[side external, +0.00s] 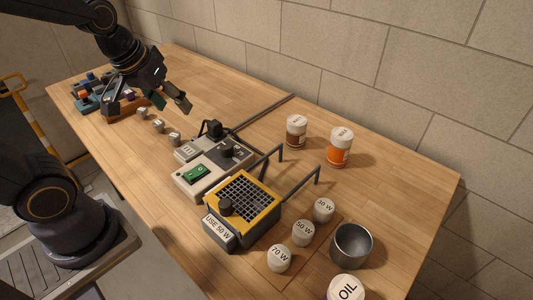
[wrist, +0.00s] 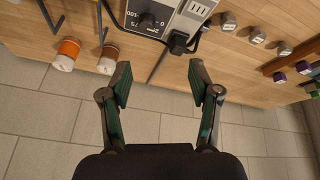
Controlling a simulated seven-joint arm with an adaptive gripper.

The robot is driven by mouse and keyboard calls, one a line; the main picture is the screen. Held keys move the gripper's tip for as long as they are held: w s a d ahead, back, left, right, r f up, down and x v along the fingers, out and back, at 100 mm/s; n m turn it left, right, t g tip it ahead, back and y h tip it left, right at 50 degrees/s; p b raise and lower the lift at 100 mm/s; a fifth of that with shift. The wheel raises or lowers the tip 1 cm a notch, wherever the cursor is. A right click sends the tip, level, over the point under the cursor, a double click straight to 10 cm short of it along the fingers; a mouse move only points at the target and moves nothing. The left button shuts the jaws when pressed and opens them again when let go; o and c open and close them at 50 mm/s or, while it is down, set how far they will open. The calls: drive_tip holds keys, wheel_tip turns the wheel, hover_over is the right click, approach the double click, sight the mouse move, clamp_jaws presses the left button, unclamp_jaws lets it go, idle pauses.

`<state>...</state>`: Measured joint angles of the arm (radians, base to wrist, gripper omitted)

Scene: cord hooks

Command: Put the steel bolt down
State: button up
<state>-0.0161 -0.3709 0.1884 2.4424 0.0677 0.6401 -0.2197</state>
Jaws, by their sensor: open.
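My gripper (side external: 169,101) is open above the far left part of the wooden table, with nothing between its fingers. In the wrist view its two green-padded fingers (wrist: 160,78) are spread wide, with only table edge and floor tiles between and beyond them. No clear bolt shape shows. Three small grey pieces with pale labels stand in a row on the table, left of the grey control box: the nearest (side external: 174,138), the middle (side external: 158,125) and the farthest (side external: 142,112). They also show in the wrist view (wrist: 257,35). I cannot tell whether one is the steel bolt.
The grey control box (side external: 189,186) and yellow grille unit (side external: 277,203) fill the middle. White weights (side external: 303,232), a metal cup (side external: 352,245) and an OIL container (side external: 345,288) are front right. A brown rack (side external: 126,110) is far left.

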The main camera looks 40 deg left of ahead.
drive_tip(key=s+d+r+m, duration=0.4)
drive_tip(key=s+d, duration=0.2)
drive_tip(key=shift+s+r+t+h, duration=0.25)
drive_tip(key=shift+s+t+h, duration=0.05)
drive_tip(key=shift+s+t, duration=0.1)
